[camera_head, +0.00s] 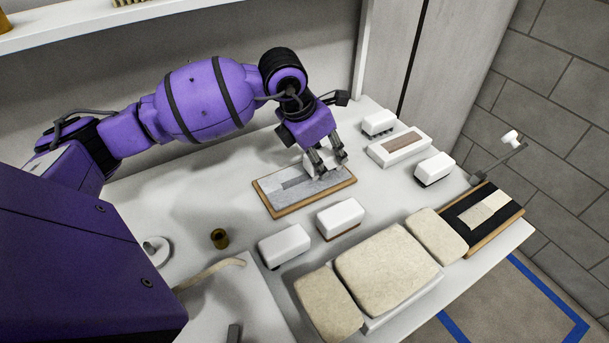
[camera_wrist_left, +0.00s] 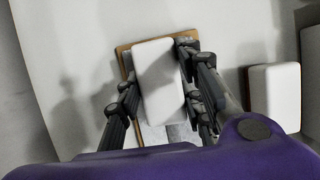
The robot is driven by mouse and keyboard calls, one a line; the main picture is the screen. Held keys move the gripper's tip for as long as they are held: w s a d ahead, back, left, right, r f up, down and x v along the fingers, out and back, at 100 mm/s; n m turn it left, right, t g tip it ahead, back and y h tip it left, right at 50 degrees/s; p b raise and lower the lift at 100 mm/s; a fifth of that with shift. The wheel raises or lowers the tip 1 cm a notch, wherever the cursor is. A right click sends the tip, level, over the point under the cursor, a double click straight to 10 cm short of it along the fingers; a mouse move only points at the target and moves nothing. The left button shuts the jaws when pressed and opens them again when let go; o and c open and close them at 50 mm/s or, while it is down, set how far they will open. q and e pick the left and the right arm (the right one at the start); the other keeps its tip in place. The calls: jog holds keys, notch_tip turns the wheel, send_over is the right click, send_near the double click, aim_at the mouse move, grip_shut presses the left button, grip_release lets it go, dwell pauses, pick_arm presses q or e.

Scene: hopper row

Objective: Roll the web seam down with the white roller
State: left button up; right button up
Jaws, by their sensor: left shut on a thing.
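My left gripper (camera_head: 328,160) is shut on a white block (camera_wrist_left: 158,75), over the far right part of a wooden board with a grey sheet (camera_head: 282,198). The block lies between the fingers; I cannot tell whether it touches the sheet. In the wrist view the fingers of my left gripper (camera_wrist_left: 162,95) stand on both sides of it. A white roller (camera_head: 511,137) on a grey handle stands at the far right, apart from my gripper. Near it, a wooden board with a black mat (camera_head: 453,221) carries a pale strip (camera_head: 482,210); the seam itself is not clear. My right gripper is not in view.
Several white blocks stand around, including one at front (camera_head: 284,245) and one at right (camera_head: 434,169). Beige cushions (camera_head: 387,270) lie at the front edge. Bare table lies between the cup and the grey sheet's board.

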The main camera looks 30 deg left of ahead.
pick_arm(q)
jog(key=shift+s+a+f, duration=0.1)
jog(key=shift+s+a, duration=0.35)
jog(key=shift+s, duration=0.35)
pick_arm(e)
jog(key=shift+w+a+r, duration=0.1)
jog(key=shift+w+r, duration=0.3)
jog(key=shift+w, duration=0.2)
pick_arm(q)
jog(key=shift+s+a+p, duration=0.25)
jog(key=shift+s+p, duration=0.05)
jog(key=shift+s, duration=0.1)
jog(key=shift+s+a+p, duration=0.25)
jog(key=shift+s+a, duration=0.2)
jog(key=shift+s, duration=0.35)
jog(key=shift+s+a+p, duration=0.2)
jog(key=shift+s+a, duration=0.25)
jog(key=shift+s, duration=0.35)
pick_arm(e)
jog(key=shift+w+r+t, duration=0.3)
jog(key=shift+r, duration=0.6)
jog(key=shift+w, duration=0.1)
